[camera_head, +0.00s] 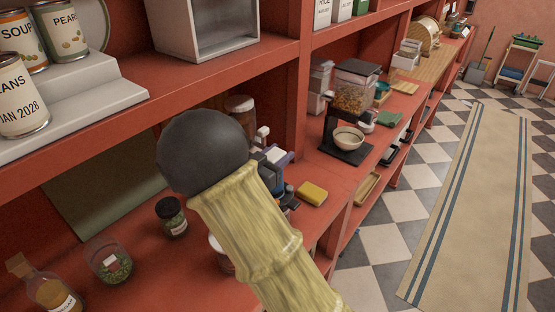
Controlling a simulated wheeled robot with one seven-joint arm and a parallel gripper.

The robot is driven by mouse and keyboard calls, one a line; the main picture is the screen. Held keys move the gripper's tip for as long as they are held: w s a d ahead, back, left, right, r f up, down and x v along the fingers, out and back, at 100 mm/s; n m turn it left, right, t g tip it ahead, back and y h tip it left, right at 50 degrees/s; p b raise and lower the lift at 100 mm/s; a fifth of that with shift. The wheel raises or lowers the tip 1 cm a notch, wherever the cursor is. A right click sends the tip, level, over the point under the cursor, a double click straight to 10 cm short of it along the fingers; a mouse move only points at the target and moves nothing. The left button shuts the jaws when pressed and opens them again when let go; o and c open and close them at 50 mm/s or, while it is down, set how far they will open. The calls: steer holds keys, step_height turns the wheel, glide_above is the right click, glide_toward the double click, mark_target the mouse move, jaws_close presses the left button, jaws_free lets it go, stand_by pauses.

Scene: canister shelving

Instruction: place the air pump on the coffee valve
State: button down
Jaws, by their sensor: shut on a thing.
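My gripper (273,168) is partly hidden behind my own sleeved arm and its dark round joint. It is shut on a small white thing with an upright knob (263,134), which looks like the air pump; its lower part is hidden. A jar with brown contents (239,104), perhaps the coffee canister, stands just behind and to the left of the pump. Its lower part is hidden by the dark joint. I cannot make out a valve on it, nor whether the pump touches it.
A yellow sponge (312,194) lies right of my gripper. A dark-lidded jar (172,217), a green-filled glass (110,263) and a corked bottle (47,287) stand at left. A dispenser (355,88) with a bowl (348,138) stands farther back. An upper shelf (190,85) overhangs.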

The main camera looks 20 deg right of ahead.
steer(key=shift+f, duration=0.85)
steer(key=shift+f, duration=0.15)
steer(key=c, duration=0.9)
jaws_free()
steer(key=shift+o, duration=0.2)
steer(key=b+v, duration=0.3)
steer(key=v, duration=0.9)
